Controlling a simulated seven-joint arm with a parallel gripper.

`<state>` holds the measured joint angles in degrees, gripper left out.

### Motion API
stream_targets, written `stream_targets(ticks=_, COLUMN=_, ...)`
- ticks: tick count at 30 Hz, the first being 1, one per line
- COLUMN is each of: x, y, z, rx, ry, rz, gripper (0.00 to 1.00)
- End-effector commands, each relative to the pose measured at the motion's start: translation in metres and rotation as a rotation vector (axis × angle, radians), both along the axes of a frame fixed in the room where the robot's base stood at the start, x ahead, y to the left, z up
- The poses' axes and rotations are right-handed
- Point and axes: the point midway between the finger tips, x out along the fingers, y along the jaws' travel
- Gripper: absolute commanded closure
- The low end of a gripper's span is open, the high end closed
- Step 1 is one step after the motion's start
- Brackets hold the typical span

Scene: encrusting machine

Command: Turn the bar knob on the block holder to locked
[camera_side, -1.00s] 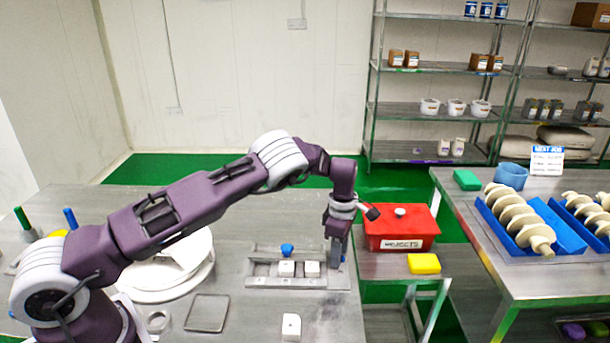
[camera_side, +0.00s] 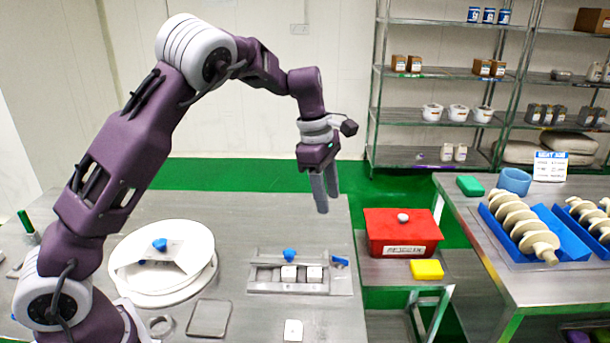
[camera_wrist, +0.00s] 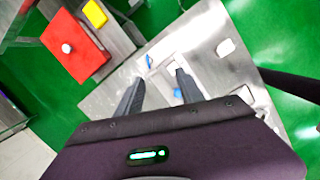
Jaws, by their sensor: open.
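The block holder (camera_side: 262,287) is a grey metal tray on the steel table, with two white blocks (camera_side: 289,274) (camera_side: 315,274) standing in its slot. A blue bar knob (camera_side: 340,262) sits at its right end, and a blue knob (camera_side: 290,255) stands at its back edge. Which way the bar counts as locked I cannot tell. My gripper (camera_side: 325,200) is open and empty, well above the holder's right end and pointing down. In the wrist view, the gripper's fingers (camera_wrist: 155,88) are apart, with blue parts of the holder between and beyond them.
A loose white block (camera_side: 293,330) lies in front of the holder. A round white plate-like part (camera_side: 205,270) with a blue knob is at left, near a shallow tray (camera_side: 208,318). A red rejects box (camera_side: 385,243) and yellow block (camera_side: 426,269) stand right of the table.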

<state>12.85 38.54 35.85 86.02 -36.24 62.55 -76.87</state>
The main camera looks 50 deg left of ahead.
Motion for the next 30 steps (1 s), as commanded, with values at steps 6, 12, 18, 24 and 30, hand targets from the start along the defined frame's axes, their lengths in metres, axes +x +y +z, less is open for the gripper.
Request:
stream_targets(ticks=6, x=-0.036, y=-0.007, z=0.044, rx=-0.019, ry=-0.075, rz=-0.199, gripper=0.55)
stream_targets(ticks=12, x=-0.066, y=-0.013, z=0.07, rx=-0.013, ry=-0.132, rz=-0.361, gripper=0.55)
stream_targets(ticks=18, x=-0.079, y=-0.015, z=0.079, rx=-0.004, ry=-0.157, rz=-0.432, gripper=0.55)
stream_targets(ticks=24, x=-0.079, y=-0.015, z=0.08, rx=-0.004, ry=-0.158, rz=-0.436, gripper=0.55)
stream_targets(ticks=30, x=-0.063, y=0.004, z=0.026, rx=0.176, ry=-0.088, rz=-0.601, gripper=0.35)
